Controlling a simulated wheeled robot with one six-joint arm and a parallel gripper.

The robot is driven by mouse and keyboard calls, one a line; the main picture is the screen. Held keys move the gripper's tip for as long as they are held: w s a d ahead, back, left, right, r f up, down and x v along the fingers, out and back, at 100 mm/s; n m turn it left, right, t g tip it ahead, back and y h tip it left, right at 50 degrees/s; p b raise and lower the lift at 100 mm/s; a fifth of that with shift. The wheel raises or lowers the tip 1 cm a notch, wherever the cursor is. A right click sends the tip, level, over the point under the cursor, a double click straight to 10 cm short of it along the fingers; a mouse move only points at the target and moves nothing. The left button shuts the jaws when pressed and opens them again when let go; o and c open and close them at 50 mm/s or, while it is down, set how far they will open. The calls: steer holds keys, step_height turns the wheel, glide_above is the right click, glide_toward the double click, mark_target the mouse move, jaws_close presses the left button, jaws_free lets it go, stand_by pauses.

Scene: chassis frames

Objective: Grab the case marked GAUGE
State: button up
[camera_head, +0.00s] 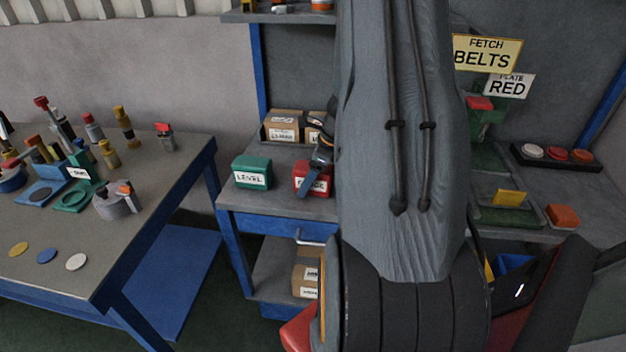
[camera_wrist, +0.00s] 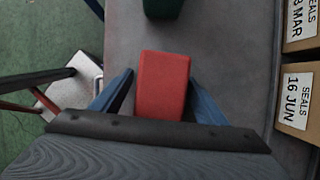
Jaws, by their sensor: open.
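The red case (camera_head: 300,174) stands on the grey bench top near its front edge, just right of a green case marked LEVEL (camera_head: 251,173). Its white label is partly covered by my gripper (camera_head: 315,172), but the letters that show fit GAUGE. In the wrist view the red case (camera_wrist: 162,85) lies between the two blue fingers of my gripper (camera_wrist: 160,92). The fingers are open, with a gap visible on each side of the case. The green case (camera_wrist: 162,8) shows at the top edge of the wrist view.
Cardboard boxes (camera_head: 283,126) stand behind the cases; boxes marked SEALS (camera_wrist: 298,100) show at the right in the wrist view. A side table (camera_head: 120,235) at left holds several tools. FETCH BELTS (camera_head: 487,54) and PLATE RED (camera_head: 508,86) signs are at right. My arm hides the bench's middle.

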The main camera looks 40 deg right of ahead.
steer(key=c, duration=1.4)
steer(key=shift+r, duration=0.15)
